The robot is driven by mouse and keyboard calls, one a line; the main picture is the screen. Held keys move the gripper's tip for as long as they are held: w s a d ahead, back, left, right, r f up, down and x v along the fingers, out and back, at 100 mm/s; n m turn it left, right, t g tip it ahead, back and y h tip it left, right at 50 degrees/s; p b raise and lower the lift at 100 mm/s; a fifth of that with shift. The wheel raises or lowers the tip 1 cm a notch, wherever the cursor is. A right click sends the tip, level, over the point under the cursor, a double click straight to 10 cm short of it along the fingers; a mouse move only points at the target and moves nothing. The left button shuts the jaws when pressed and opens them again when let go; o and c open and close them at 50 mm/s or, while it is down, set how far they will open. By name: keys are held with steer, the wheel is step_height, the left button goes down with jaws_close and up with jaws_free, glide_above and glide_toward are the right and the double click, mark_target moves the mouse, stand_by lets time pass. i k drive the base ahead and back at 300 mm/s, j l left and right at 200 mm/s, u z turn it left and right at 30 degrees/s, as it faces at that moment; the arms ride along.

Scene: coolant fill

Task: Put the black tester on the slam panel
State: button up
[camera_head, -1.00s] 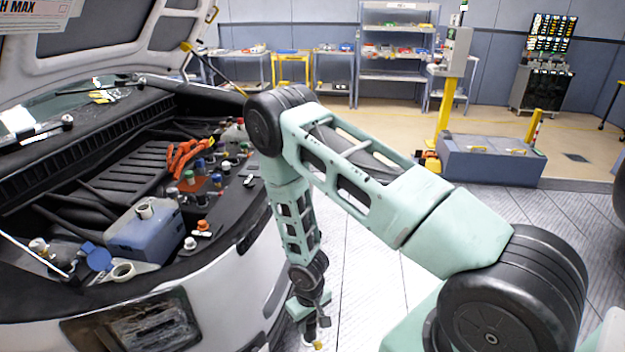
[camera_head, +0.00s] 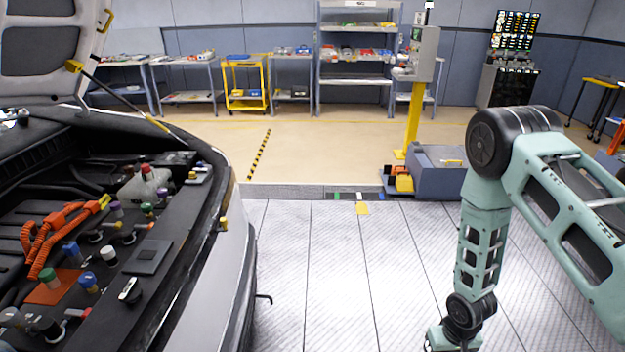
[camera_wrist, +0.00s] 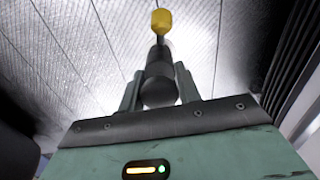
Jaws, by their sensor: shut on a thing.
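The black tester (camera_wrist: 158,75), a dark cylinder with a yellow tip, is held between the two fingers of my gripper (camera_wrist: 158,88) in the wrist view. Its yellow end points away from the gripper, over the grey tiled floor. In the head view my gripper is at the bottom edge, mostly cut off, and the tester is not visible there. The slam panel (camera_head: 180,228) is the flat black strip along the car's front edge at the left. My gripper is well to the right of it, over the floor and apart from the car.
A dark square plate (camera_head: 148,257) and a small silver-and-black item (camera_head: 130,290) lie on the panel. Coloured caps and orange cables (camera_head: 50,235) crowd the engine bay. The raised hood (camera_head: 40,50) is at upper left. Tiled floor (camera_head: 330,270) between car and arm is clear.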

mark_target(197, 195)
steer(key=i+l, duration=0.15)
steer(key=i, duration=0.55)
steer(key=i+l+u, duration=0.1)
steer(key=i+u, duration=0.15)
steer(key=u, duration=0.2)
steer(key=i+l+u, duration=0.15)
steer(key=u, duration=0.3)
steer(key=i+l+u, duration=0.25)
steer(key=u, duration=0.15)
